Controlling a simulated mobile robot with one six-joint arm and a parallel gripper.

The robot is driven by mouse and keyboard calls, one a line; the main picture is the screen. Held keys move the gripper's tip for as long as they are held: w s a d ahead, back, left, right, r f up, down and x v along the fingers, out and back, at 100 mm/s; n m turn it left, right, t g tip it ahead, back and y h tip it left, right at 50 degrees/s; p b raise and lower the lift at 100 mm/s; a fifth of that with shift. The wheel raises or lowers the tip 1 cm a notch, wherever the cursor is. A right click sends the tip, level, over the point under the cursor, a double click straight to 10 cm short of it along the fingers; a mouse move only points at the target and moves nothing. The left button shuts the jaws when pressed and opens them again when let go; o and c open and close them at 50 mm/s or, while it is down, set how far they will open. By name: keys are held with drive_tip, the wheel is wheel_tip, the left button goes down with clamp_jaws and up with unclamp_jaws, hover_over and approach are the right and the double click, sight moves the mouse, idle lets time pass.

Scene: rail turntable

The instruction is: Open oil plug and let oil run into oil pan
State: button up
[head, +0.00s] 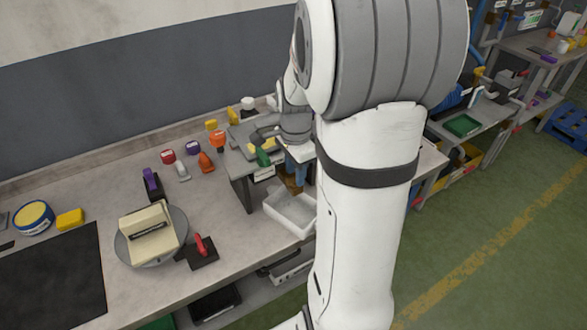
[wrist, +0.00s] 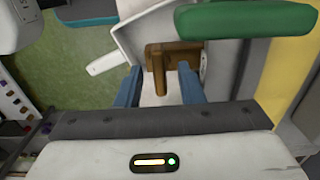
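My gripper (wrist: 163,82) points at a brown piece (wrist: 157,60), probably the oil plug. Its blue fingers stand apart on either side of it, with pale surface showing between them; I see no clear grip. In the head view my gripper (head: 295,182) is beside the raised grey unit on the bench, and the brown piece is partly hidden. A white tray (head: 283,214), likely the oil pan, is below the gripper; its pale wall (wrist: 125,35) shows behind the brown piece. A green handle (wrist: 248,20) is close at upper right; it also shows in the head view (head: 262,157).
The bench (head: 90,190) holds a round plate (head: 178,245) with a cream block, a red-handled switch (head: 201,246), and several small coloured items. The raised unit's grey leg (head: 242,193) stands left of the tray. My arm blocks the centre right.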

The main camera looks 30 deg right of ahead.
drive_tip(key=shift+f, duration=0.1)
drive_tip(key=shift+c, duration=0.5)
clamp_jaws()
drive_tip(key=shift+n, duration=0.3)
drive_tip(key=n+b, duration=0.1)
drive_tip(key=n, duration=0.1)
drive_tip(key=shift+n, duration=0.4)
drive_tip(key=shift+n+b, duration=0.45)
drive_tip(key=shift+n, duration=1.35)
drive_tip(key=shift+o, duration=0.5)
unclamp_jaws()
